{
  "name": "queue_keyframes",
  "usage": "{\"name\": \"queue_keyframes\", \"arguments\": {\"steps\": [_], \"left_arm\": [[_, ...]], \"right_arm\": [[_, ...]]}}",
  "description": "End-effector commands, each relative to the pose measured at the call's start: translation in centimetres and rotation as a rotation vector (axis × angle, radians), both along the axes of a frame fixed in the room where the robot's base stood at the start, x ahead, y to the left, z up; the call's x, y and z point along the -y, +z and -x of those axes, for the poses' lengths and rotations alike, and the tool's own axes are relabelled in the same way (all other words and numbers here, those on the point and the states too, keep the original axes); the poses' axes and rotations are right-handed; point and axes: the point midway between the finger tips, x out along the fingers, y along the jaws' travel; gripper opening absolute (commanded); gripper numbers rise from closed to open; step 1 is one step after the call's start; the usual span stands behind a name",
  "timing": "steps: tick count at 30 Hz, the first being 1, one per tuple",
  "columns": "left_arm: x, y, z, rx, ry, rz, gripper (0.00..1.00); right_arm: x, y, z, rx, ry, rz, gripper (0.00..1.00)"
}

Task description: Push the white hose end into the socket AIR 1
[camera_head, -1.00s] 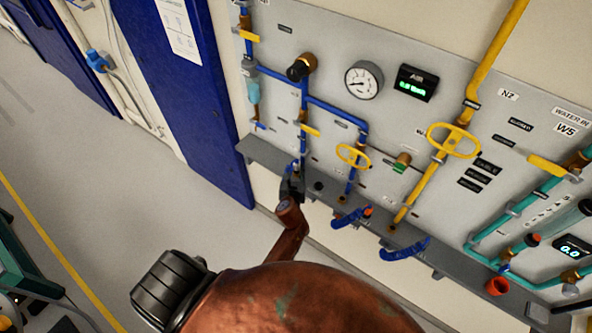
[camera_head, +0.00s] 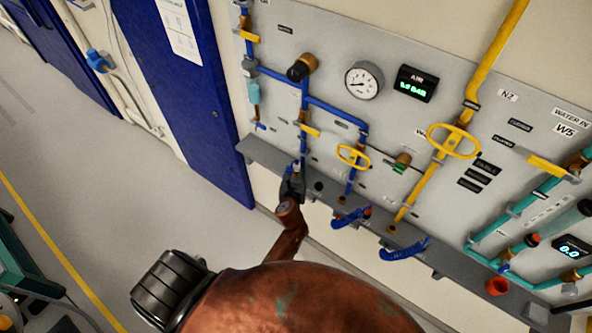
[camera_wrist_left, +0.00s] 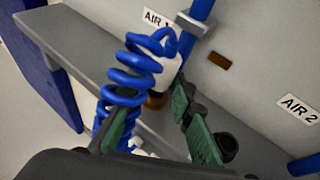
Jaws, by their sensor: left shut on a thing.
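My left gripper (camera_head: 292,182) is at the lower end of the left blue pipe, at the shelf edge. In the left wrist view its green-padded fingers (camera_wrist_left: 150,108) are shut on the white hose end (camera_wrist_left: 165,70). The blue coiled hose (camera_wrist_left: 128,78) hides part of both, so I cannot tell how deep the end sits. My right gripper is not in view.
The AIR display (camera_head: 416,84) and a round gauge (camera_head: 364,80) are on the grey panel. Two blue coiled hoses, one here (camera_head: 405,250), hang to the right. A grey shelf (camera_head: 262,153) runs below. A blue door (camera_head: 200,100) stands left. Open floor lies further left.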

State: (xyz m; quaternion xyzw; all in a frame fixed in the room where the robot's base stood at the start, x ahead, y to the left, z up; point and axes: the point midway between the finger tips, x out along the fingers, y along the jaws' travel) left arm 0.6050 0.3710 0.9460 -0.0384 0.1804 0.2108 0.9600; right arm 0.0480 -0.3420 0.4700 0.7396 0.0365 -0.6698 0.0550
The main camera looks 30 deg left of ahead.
Motion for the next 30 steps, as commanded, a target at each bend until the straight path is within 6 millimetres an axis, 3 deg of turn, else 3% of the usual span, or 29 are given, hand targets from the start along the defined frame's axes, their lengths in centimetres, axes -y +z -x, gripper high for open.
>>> {"name": "queue_keyframes", "arguments": {"steps": [30], "left_arm": [[0.0,-0.97,0.0,0.0,0.0,0.0,0.0]], "right_arm": [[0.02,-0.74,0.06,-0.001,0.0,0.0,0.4]]}}
